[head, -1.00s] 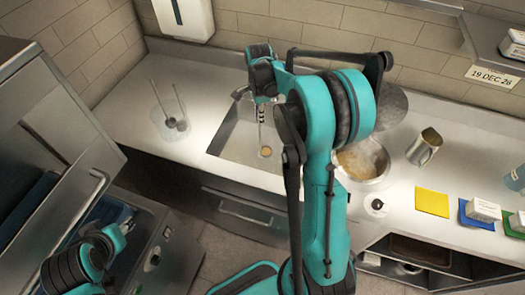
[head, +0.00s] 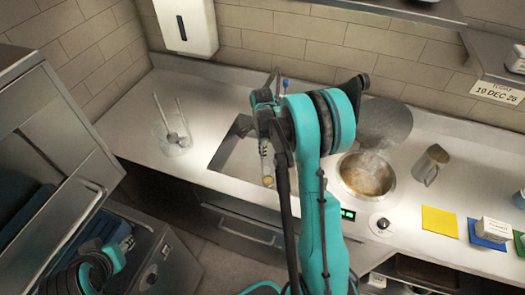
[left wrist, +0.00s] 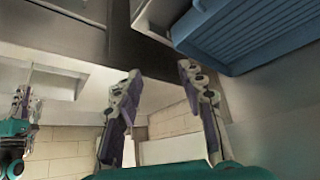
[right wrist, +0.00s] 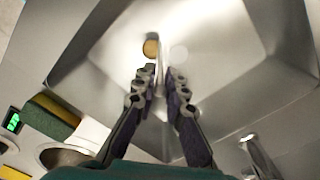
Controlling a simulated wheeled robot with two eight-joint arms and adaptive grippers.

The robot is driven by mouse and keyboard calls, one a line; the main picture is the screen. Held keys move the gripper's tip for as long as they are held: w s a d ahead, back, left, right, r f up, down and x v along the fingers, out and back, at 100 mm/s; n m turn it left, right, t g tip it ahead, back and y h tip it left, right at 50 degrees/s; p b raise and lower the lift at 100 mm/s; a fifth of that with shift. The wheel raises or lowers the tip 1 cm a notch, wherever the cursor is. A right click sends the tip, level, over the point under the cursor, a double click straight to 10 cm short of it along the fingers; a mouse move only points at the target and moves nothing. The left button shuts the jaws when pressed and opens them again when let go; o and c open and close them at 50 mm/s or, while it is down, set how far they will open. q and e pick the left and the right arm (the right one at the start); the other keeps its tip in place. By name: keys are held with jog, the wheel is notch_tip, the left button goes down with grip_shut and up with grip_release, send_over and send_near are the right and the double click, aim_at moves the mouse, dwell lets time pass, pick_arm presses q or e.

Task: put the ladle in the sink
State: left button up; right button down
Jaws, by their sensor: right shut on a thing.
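The ladle (head: 268,181) hangs from my right gripper (head: 266,128) over the sink (head: 226,153), its bowl brownish-yellow inside. In the right wrist view, the ladle's bowl (right wrist: 150,48) lies beyond the fingertips, and its thin handle runs back between the fingers of my right gripper (right wrist: 160,80). That gripper is shut on the handle. The steel sink basin (right wrist: 225,65) spreads below; I cannot tell whether the ladle touches it. My left gripper (left wrist: 163,85) is empty, with its fingers spread, away from the counter near the steel cabinet at left.
A clear container (head: 172,143) with utensils stands left of the sink. Right of it are a steaming round well (head: 366,176), a round lid (head: 386,124), a metal jug (head: 430,163) and a yellow card (head: 439,222). A tap (right wrist: 258,155) stands at the sink's edge.

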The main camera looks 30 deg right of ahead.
jog(key=shift+f, duration=0.2)
jog(key=c, duration=1.6)
grip_release()
jog(key=shift+r, duration=0.1)
jog(key=shift+r, duration=0.3)
notch_tip(320, 180, up, 12)
jog(key=shift+f+p, duration=0.25)
jog(key=shift+p, duration=0.95)
jog(key=s+a+r+n+t, duration=0.2)
jog(key=s+a+n, duration=0.3)
jog(key=s+n, duration=0.1)
jog(key=s+a+r+n+t, duration=0.2)
jog(key=s+a+n, duration=0.3)
jog(key=n, duration=0.3)
jog(key=s+a+r+n+t, duration=0.2)
jog(key=s+a+n, duration=0.3)
jog(key=s, duration=0.3)
jog(key=shift+n+t, duration=0.6)
jog(key=shift+n, duration=0.3)
